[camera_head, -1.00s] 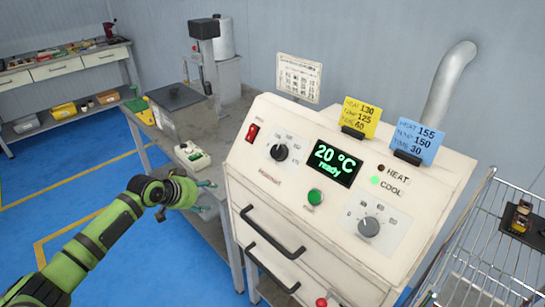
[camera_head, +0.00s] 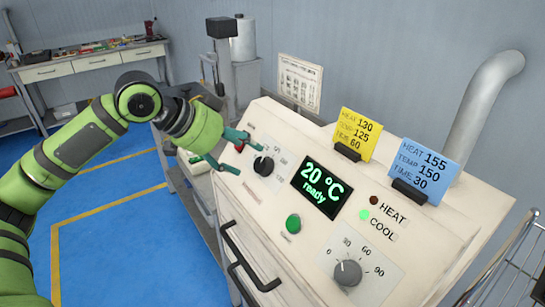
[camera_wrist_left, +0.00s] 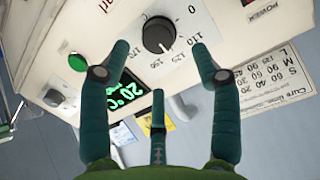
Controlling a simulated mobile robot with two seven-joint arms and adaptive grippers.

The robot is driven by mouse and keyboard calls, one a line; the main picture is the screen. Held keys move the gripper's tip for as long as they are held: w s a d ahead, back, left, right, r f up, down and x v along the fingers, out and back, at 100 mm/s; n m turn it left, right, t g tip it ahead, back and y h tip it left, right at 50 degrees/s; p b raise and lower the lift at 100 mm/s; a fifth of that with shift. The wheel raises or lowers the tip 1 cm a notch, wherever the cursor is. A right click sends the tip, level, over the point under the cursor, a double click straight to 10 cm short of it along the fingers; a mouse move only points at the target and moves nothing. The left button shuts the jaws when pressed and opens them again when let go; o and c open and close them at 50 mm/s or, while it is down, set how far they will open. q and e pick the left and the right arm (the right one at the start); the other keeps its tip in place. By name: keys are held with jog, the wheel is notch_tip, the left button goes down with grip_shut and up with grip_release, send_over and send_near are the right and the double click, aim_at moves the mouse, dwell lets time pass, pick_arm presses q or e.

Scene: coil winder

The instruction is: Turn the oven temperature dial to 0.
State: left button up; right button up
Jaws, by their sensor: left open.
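The temperature dial (camera_head: 264,166) is a black round knob on the upper left of the oven's cream panel (camera_head: 262,226). It shows large in the left wrist view (camera_wrist_left: 159,35), upside down, with marks 0, 110, 125 and 150 around it. Its pointer lies away from the 0 mark, but I cannot read the exact value. My left gripper (camera_head: 238,150) is open and empty, its fingers in front of the dial and apart from it. In the left wrist view its fingertips (camera_wrist_left: 157,50) stand on either side of the dial. My right gripper is not in view.
The display (camera_head: 321,187) reads 20 °C ready. A green button (camera_head: 293,223) and a grey timer knob (camera_head: 347,273) sit to the right of the dial. Yellow (camera_head: 358,137) and blue (camera_head: 423,170) cards stand on top. Black handles (camera_head: 243,262) stick out below. A wire rack (camera_head: 510,270) is at right.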

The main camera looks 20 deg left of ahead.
aim_at(259, 164)
pick_arm(q)
jog(key=p+x, duration=0.1)
jog(key=x, duration=0.4)
jog(key=shift+a+f, duration=0.1)
jog(key=shift+f, duration=0.1)
jog(key=shift+w+f, duration=0.15)
jog(key=shift+f, duration=0.05)
jog(key=c, duration=1.1)
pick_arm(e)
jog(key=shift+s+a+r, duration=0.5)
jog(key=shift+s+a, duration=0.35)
